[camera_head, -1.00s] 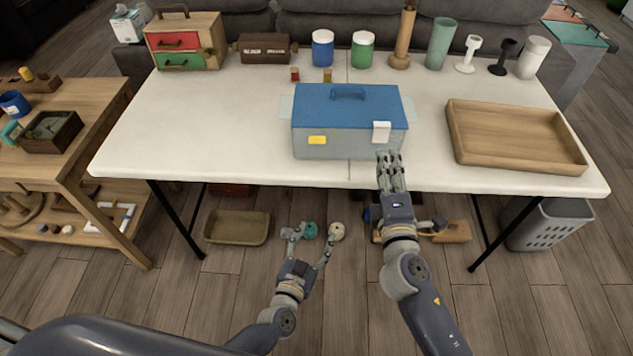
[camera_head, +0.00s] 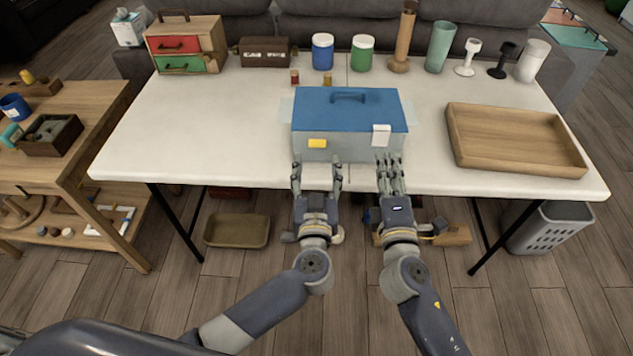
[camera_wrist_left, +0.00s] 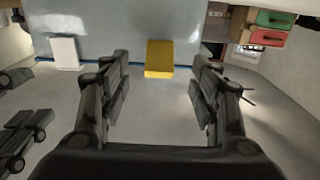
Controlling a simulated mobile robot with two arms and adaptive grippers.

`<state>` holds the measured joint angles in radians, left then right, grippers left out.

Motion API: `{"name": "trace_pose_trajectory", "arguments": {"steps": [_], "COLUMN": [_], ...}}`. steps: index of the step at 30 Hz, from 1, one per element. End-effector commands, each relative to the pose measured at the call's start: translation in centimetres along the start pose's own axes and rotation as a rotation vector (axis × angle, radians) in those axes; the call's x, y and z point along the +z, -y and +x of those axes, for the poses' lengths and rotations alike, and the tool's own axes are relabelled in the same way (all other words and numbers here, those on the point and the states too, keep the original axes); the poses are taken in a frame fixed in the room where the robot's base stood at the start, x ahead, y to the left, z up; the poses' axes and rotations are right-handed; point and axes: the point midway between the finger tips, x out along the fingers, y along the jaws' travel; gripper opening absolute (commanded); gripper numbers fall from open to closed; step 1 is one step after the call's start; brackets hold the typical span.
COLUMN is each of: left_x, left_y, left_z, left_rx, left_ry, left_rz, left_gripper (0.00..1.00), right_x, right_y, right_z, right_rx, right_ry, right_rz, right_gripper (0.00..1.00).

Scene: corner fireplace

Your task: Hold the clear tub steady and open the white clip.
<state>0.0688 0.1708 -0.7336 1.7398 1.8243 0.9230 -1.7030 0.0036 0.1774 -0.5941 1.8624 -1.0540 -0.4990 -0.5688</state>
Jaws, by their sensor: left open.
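The clear tub (camera_head: 350,150) with a blue lid (camera_head: 350,110) stands on the white table. Its front carries a yellow clip (camera_head: 317,143) on the left and a white clip (camera_head: 381,135) on the right. The left wrist view also shows the yellow clip (camera_wrist_left: 159,58) ahead between my fingers and the white clip (camera_wrist_left: 65,53) to the left. My left gripper (camera_head: 317,163) is open and empty, just before the tub's front below the yellow clip. My right gripper (camera_head: 388,160) is just below the white clip; its finger opening is unclear. Contact with the tub cannot be told.
A wooden tray (camera_head: 520,140) lies to the right on the table (camera_head: 210,140). Two small jars (camera_head: 295,77) stand behind the tub. Lidded jars, a drawer box (camera_head: 185,45) and cups line the back edge. The table is clear left of the tub.

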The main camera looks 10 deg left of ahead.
Motion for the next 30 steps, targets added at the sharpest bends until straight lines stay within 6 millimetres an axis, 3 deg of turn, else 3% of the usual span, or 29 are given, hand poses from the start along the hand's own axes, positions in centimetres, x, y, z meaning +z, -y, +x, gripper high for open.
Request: {"name": "trace_pose_trajectory", "arguments": {"steps": [3,9,15,23,30], "left_x": [-0.1,-0.1,0.0,0.0,0.0], "left_y": [0.0,0.0,0.0,0.0,0.0], "left_z": [2.3,5.1,6.2,6.2,6.2], "left_rx": [0.000,0.000,0.001,0.001,0.001], "left_ry": [-0.003,-0.002,0.000,0.000,0.000], "left_rz": [0.001,0.001,-0.001,-0.002,-0.001], "left_gripper": [0.57,0.57,0.57,0.57,0.02], "right_x": [0.0,0.0,0.0,0.0,0.0], "right_y": [0.0,0.0,0.0,0.0,0.0], "right_z": [0.0,0.0,0.0,0.0,0.0], "right_rx": [0.000,0.000,0.000,0.000,0.000], "right_ry": [0.000,0.000,0.000,0.000,0.000], "right_rz": [0.000,0.000,0.000,0.000,0.000], "right_gripper": [0.33,0.33,0.33,0.33,0.33]}}
